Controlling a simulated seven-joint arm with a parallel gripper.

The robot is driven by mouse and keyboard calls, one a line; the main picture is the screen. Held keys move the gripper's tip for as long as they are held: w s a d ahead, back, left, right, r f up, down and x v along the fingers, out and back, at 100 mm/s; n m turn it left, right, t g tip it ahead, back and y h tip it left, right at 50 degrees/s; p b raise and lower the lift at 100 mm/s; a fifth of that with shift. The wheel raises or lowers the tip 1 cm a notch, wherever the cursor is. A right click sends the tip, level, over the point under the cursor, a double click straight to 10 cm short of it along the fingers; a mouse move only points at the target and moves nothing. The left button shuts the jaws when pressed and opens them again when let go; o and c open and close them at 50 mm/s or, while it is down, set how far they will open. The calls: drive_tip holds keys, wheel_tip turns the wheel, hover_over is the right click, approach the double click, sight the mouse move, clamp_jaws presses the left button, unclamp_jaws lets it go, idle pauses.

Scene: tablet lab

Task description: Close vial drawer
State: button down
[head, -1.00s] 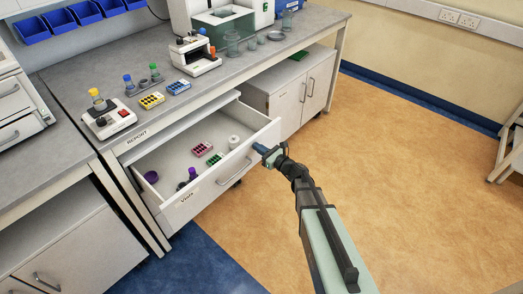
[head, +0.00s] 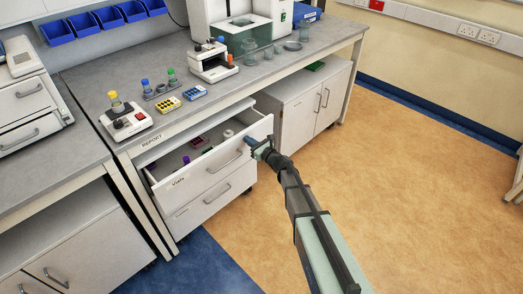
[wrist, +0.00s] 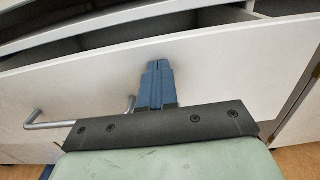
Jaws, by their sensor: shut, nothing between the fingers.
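The vial drawer (head: 208,166), a white drawer labelled "Vials", is partly open under the bench, with its front pulled out a short way. Several small items, including a white roll and purple and red pieces, show inside. My gripper (head: 251,143) is shut and empty, its blue fingers at the drawer front near the right end, right of the handle (head: 225,163). In the wrist view the shut fingers (wrist: 158,70) point at the white drawer front (wrist: 90,90), seemingly touching it. The metal handle (wrist: 75,124) lies left of and partly behind the gripper mount.
A lower drawer (head: 210,201) sits closed beneath. A white cabinet (head: 305,110) stands to the right under the bench. The grey benchtop (head: 150,75) holds vial racks, a balance-like device and glassware. The tan floor (head: 400,170) at right is clear.

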drive_tip(key=x, duration=1.3)
drive_tip(key=shift+w+a, duration=0.25)
drive_tip(key=v, duration=1.5)
drive_tip(key=shift+s+d, duration=0.1)
